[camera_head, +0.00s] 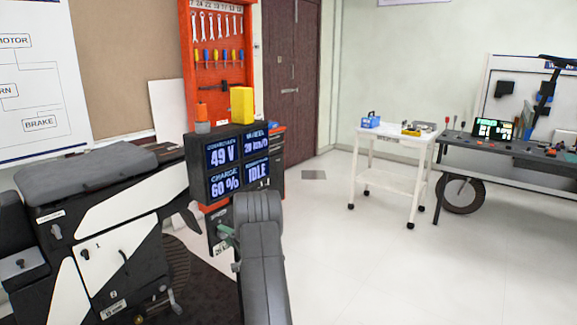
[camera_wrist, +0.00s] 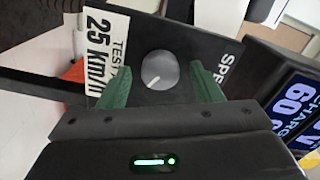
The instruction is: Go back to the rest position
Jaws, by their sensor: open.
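In the wrist view my gripper (camera_wrist: 160,88) shows two green fingers, spread apart with nothing between them. A round grey knob (camera_wrist: 160,70) on a black panel (camera_wrist: 195,40) shows between and beyond the fingers; I cannot tell how far off it is. A white label (camera_wrist: 104,45) beside the knob reads "TEST 25 km/h". In the head view my dark arm covers the middle bottom, and a green part of my gripper (camera_head: 226,236) shows just below the display box (camera_head: 226,165). The display reads 49 V, 20 km/h, 60 % and IDLE.
A motorcycle-like chassis (camera_head: 110,220) stands at the left on a dark mat. A red tool board (camera_head: 218,50) with wrenches and screwdrivers rises behind the display. A white cart (camera_head: 392,142) and a dark workbench (camera_head: 510,160) stand at the right. The floor between is clear.

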